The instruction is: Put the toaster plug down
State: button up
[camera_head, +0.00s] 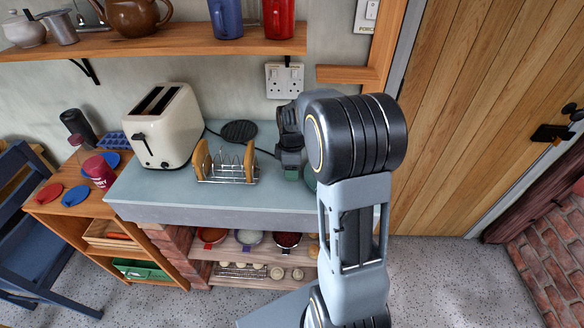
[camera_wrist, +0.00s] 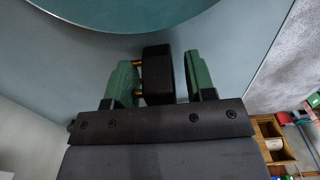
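The black toaster plug (camera_wrist: 158,75) is between my gripper's green fingers in the wrist view, its brass pins pointing left at one finger. My gripper (camera_wrist: 160,82) is open around it, with a visible gap between the plug and the right finger. The plug is over the blue-grey worktop; whether it touches the surface is unclear. In the head view my gripper (camera_head: 298,174) is low over the worktop's right part, and my arm hides the plug. The cream toaster (camera_head: 172,128) stands on the left of the worktop (camera_head: 180,192), with a dark cord behind it.
A toast rack (camera_head: 226,164) stands between the toaster and my gripper, with a dark round mat (camera_head: 239,131) behind it. A double wall socket (camera_head: 284,80) is above. A teal round thing (camera_wrist: 130,8) is close to the plug. The worktop's front strip is clear.

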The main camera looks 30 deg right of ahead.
notch_tip(320, 180, up, 12)
jog(key=p, duration=0.1)
jog(key=shift+s+a+f+m+t, duration=0.4)
jog(key=shift+s+a+m+t, duration=0.25)
jog(key=shift+s+a+m, duration=1.6)
jog(key=shift+s+a+f+m+t, duration=0.35)
jog(key=shift+s+a+m+t, duration=0.45)
jog(key=shift+s+m, duration=1.65)
jog(key=shift+s+a+f+m+t, duration=0.45)
jog(key=shift+s+a+m, duration=1.1)
jog(key=shift+s, duration=1.85)
jog(key=shift+a+r+n, duration=0.1)
jog(key=shift+a+n, duration=0.1)
jog(key=shift+n, duration=0.05)
